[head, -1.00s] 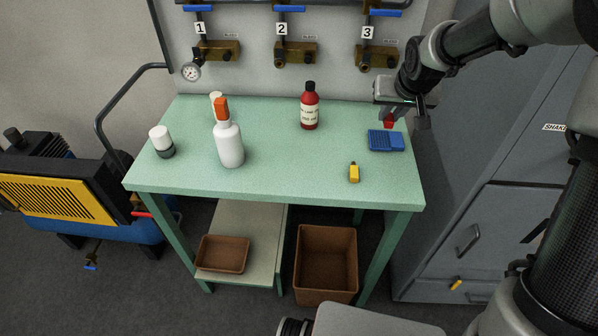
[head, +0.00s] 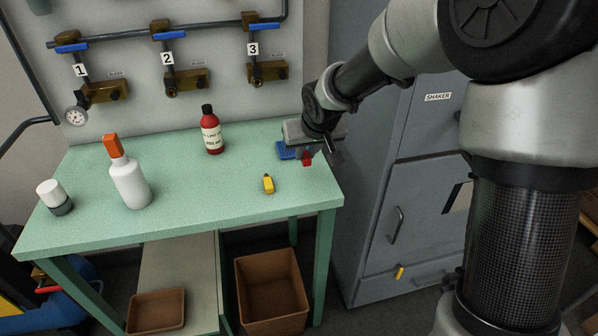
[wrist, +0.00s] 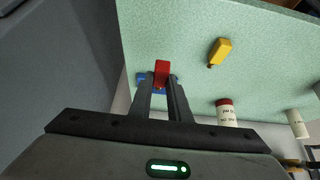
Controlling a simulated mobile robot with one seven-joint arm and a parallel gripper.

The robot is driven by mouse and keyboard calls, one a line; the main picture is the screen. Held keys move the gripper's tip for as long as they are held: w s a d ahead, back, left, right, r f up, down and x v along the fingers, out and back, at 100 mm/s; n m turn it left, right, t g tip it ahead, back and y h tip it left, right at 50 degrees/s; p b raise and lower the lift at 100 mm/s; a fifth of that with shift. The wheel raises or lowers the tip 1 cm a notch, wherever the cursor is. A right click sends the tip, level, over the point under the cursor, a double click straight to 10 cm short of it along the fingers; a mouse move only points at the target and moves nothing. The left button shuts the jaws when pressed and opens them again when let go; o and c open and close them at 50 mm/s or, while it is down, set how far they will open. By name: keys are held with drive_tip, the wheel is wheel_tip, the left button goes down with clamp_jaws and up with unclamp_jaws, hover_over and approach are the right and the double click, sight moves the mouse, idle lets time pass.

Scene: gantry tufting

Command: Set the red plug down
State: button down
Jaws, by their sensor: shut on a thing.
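The red plug (wrist: 162,72) is held between the fingertips of my gripper (wrist: 161,82) in the wrist view. In the head view the red plug (head: 307,159) shows just below my gripper (head: 312,150), over the right part of the green table (head: 200,205). My gripper is shut on the plug. A blue ribbed block (head: 284,150) lies on the table just left of and behind the plug, partly hidden by my gripper. I cannot tell whether the plug touches the table.
A yellow plug (head: 268,184) lies to the front left. A red bottle (head: 211,130), a white bottle with orange cap (head: 128,180) and a white-topped jar (head: 54,197) stand farther left. A grey cabinet (head: 400,200) stands right of the table. The table's front right is clear.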

sight(308, 164)
wheel_tip(308, 164, down, 6)
drive_tip(key=shift+r+b, duration=0.15)
drive_tip(key=shift+b, duration=0.65)
drive_tip(key=c, duration=1.7)
unclamp_jaws()
drive_tip(key=shift+o, duration=0.2)
drive_tip(key=shift+s+r, duration=0.1)
drive_tip(key=shift+r, duration=0.25)
drive_tip(key=p+v, duration=0.4)
drive_tip(key=v, duration=0.7)
drive_tip(key=shift+s+d+r, duration=0.1)
drive_tip(key=shift+s+r, duration=0.05)
drive_tip(key=shift+r, duration=0.05)
